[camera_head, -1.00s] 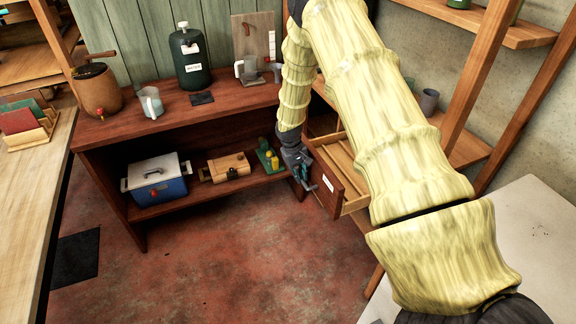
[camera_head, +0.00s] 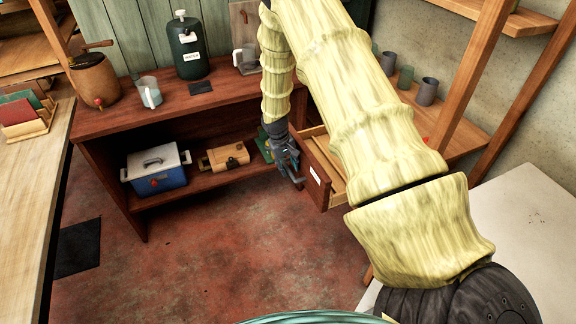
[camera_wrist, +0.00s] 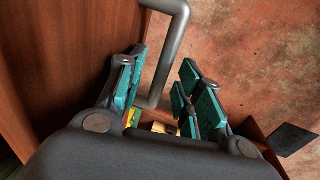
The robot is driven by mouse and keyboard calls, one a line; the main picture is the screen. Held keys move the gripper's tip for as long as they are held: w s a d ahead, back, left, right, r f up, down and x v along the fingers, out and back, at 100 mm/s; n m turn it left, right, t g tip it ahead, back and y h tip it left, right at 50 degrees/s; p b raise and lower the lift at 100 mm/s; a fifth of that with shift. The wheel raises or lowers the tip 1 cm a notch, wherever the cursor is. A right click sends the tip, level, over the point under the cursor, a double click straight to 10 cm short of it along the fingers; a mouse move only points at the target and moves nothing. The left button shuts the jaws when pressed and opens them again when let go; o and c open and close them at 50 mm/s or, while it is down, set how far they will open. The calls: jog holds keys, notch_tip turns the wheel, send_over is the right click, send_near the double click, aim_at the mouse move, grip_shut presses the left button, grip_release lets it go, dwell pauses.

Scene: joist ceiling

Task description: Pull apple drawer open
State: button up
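The wooden drawer (camera_head: 316,183) stands pulled out from the shelf unit on the right, behind my arm in the head view. Its reddish front carries a white label too small to read. My gripper (camera_head: 290,170) is at the left side of this front, by the handle. In the wrist view my gripper (camera_wrist: 165,90) has its teal fingers spread apart. The grey bar handle (camera_wrist: 168,55) passes between them, nearer the left finger, with a clear gap to the right finger. The drawer front (camera_wrist: 60,50) fills the left. My arm hides part of the drawer.
A dark red bench (camera_head: 225,96) stands left of the drawer, with a blue cooler (camera_head: 160,180) and a wooden box (camera_head: 225,158) on its lower shelf. A white table (camera_head: 530,225) is at right. The reddish floor (camera_head: 220,250) in front is clear.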

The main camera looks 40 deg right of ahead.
notch_tip(320, 180, up, 12)
jog(key=a, duration=0.2)
jog(key=shift+w+f, duration=0.2)
jog(key=shift+w, duration=0.05)
jog(key=shift+a, duration=0.1)
dwell(0.4)
